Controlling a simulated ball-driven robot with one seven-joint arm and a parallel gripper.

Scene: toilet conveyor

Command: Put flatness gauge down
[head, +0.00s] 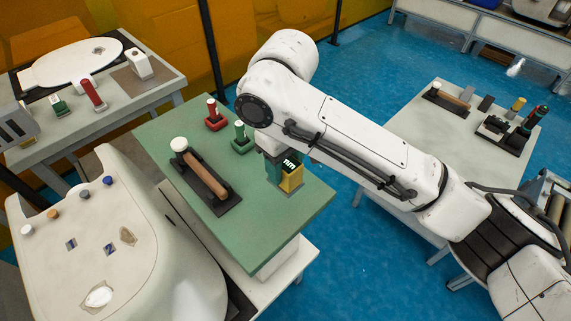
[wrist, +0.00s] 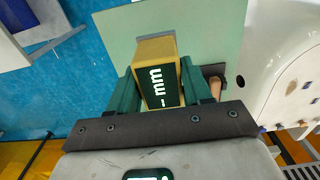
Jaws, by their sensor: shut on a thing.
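The flatness gauge (head: 291,180) is a yellow block with a dark face marked "mm". In the head view it is at the right part of the green table top (head: 290,217), upright and on or just above it; I cannot tell which. In the wrist view the gauge (wrist: 158,75) sits between the two green fingers of my gripper (wrist: 160,92), which is shut on it. In the head view my gripper (head: 279,168) comes down from above, partly hidden by my arm. A grey patch shows on the green top beside the gauge in the wrist view.
On the green top stand a dark tray with a wooden-handled tool (head: 205,178), a red holder (head: 215,118) and a green holder (head: 242,142). A white toilet-like body (head: 95,235) adjoins at left. The green top's front right is clear. Another table (head: 450,137) stands right.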

